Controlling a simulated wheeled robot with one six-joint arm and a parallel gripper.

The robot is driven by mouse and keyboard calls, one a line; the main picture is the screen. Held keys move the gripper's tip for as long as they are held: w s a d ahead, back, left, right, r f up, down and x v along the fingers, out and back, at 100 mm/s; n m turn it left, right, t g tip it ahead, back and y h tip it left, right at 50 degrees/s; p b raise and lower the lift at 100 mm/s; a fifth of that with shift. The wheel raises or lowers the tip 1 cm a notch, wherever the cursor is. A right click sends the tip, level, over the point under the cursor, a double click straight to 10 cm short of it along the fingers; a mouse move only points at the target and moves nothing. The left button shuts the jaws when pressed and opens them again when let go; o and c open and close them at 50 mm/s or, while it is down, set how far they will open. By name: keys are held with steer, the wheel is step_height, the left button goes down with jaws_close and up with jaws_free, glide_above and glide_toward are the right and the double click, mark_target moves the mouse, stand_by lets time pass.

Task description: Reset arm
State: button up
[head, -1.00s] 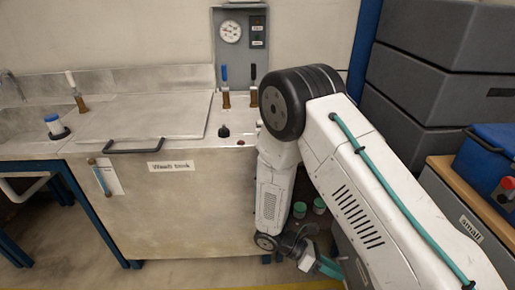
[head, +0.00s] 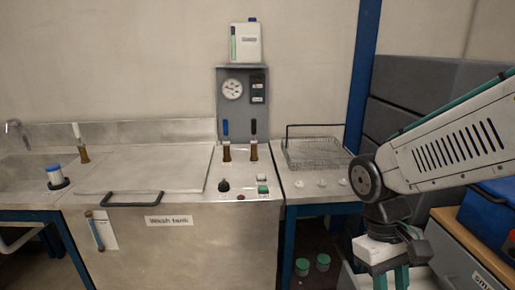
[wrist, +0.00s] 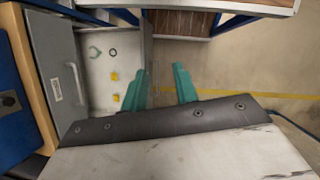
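My gripper (head: 391,279) is at the lower right of the head view, pointing down, its teal fingers cut by the lower edge. In the wrist view my gripper (wrist: 162,88) has its two teal fingers apart, with only floor showing between them. It is open and empty. My arm comes in from the right edge of the head view and bends down at the wrist. The wash tank (head: 180,250) stands left of my gripper, its lid down, and nothing touches my gripper.
A drawer (wrist: 95,100) with small yellow pieces and rings lies open left of the fingers in the wrist view. A wire basket (head: 315,152) sits on the bench behind my wrist. Grey cases (head: 420,85) and a blue box (head: 490,200) stand at the right.

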steer(key=s+d+r+m+t+y, duration=0.2)
steer(key=s+r+t, duration=0.3)
steer(key=r, duration=0.3)
steer(key=shift+s+d+r+m, duration=0.4)
steer(key=shift+s+d+m, duration=0.05)
steer(key=shift+d+m, duration=0.15)
